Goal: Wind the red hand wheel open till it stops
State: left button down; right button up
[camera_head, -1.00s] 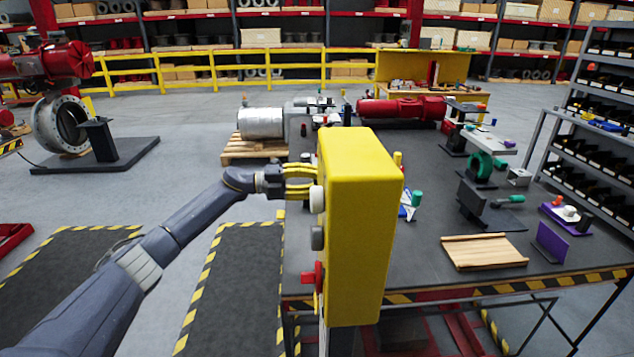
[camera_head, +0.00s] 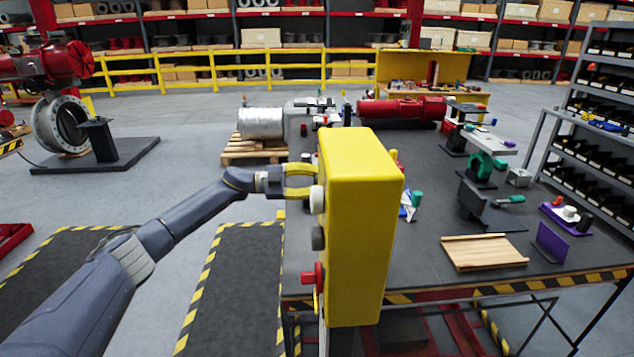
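A yellow control box (camera_head: 362,225) on a post stands in the middle, with its left face seen edge-on. I cannot tell whether the red part is the hand wheel, and no other clear red hand wheel shows. My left gripper (camera_head: 308,181) has its yellow fingers spread apart, with nothing visible between them. Its tips are beside the box's left face, just above the white knob; I cannot tell whether they touch. My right gripper is out of view.
A dark workbench (camera_head: 430,270) behind the box holds a red actuator cylinder (camera_head: 402,108), a wooden board (camera_head: 484,252) and small fixtures. A red actuator on a flanged valve (camera_head: 62,125) stands at far left. The floor left of the box is open, with striped mats.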

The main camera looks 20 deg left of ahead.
pick_arm(q)
jog(key=shift+d+n, duration=0.1)
jog(key=shift+n, duration=1)
jog(key=c, duration=0.9)
grip_release()
jog(key=v, duration=1.2)
jog(key=shift+r, duration=0.1)
